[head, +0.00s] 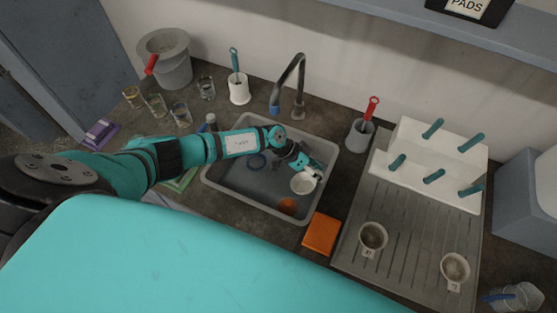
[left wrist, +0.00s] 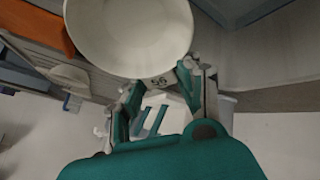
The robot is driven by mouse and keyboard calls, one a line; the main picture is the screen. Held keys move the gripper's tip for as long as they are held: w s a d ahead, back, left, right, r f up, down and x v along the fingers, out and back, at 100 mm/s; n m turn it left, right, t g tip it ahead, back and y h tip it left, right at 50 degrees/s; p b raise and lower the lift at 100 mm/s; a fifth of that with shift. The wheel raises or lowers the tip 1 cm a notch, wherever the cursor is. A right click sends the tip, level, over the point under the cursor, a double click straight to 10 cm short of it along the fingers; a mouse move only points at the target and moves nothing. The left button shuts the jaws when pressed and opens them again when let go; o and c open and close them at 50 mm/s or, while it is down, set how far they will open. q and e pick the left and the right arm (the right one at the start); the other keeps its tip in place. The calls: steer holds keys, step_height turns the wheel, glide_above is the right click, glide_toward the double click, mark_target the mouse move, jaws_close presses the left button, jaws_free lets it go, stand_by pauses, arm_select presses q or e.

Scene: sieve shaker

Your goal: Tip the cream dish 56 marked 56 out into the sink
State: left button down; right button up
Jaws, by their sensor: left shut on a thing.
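The cream dish 56 (head: 303,184) is over the right part of the grey sink (head: 238,190), inside its outline. My right gripper is not in view.
An orange sponge (head: 321,234) lies right of the sink's front. A tap (head: 290,85) stands behind the sink. Two tagged dishes (head: 373,236) (head: 455,267) stand on the ribbed drainboard (head: 405,255) below a peg rack (head: 437,160). Glasses (head: 181,115) stand at left.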

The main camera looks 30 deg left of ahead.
arm_select(q)
steer(key=p, duration=0.1)
steer(key=d+r+y+p, duration=0.1)
steer(key=shift+d+p, duration=0.25)
steer(key=shift+p, duration=0.15)
steer(key=shift+d+f+y, duration=0.15)
steer(key=shift+d+y, duration=0.05)
steer(key=shift+y, duration=0.2)
steer(key=shift+s+d+m+y, duration=0.15)
steer(key=shift+d+m+y, duration=0.15)
steer(key=shift+d+y, duration=0.55)
steer(key=shift+d+r, duration=0.2)
steer(key=shift+d, duration=0.35)
steer(key=shift+d+y+b, duration=0.1)
steer(key=shift+y+b, duration=0.15)
steer(key=shift+b, duration=0.05)
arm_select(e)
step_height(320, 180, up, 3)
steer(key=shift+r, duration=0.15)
arm_select(q)
steer(key=shift+a, duration=0.2)
